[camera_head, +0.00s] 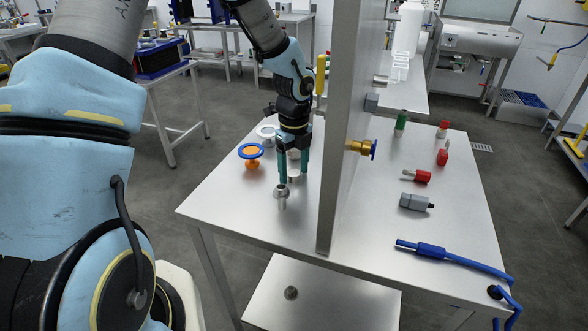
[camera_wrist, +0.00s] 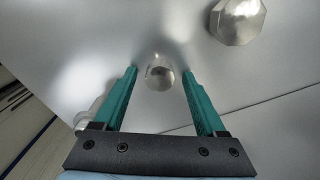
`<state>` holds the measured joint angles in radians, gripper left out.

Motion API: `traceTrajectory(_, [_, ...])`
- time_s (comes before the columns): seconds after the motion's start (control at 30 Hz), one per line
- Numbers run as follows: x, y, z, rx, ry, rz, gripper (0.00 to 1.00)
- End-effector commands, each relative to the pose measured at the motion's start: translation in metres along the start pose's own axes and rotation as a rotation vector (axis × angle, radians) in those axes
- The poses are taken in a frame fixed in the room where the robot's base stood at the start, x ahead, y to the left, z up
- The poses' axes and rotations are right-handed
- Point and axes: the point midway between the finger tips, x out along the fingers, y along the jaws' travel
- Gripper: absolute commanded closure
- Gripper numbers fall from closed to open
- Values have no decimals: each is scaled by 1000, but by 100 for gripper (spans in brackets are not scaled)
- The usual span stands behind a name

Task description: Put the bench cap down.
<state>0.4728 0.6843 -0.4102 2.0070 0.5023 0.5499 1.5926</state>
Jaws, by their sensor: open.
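A small shiny metal cap (camera_wrist: 159,76), which I take for the bench cap, lies between the fingertips of my gripper (camera_wrist: 160,72) in the wrist view. My gripper is open, with a gap between each green finger and the cap. In the head view my gripper (camera_head: 291,181) points down low over the table, left of the upright panel. A small metal piece (camera_head: 281,191) shows at its fingertips there; I cannot tell whether it is the same cap. A larger faceted metal piece (camera_wrist: 237,20) stands apart at the upper right of the wrist view.
The upright metal panel (camera_head: 343,130) rises close to my gripper's right. An orange piece with a blue ring (camera_head: 251,154) and a white ring (camera_head: 266,132) are to its left. The table's front left is clear.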

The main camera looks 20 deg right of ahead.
Motion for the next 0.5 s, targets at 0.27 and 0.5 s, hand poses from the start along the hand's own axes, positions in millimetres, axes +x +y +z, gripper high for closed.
traceTrajectory(0.27, [-36,-1,2,-2,-4,-6,27])
traceTrajectory(0.5, [-87,-1,2,-3,-4,-5,27])
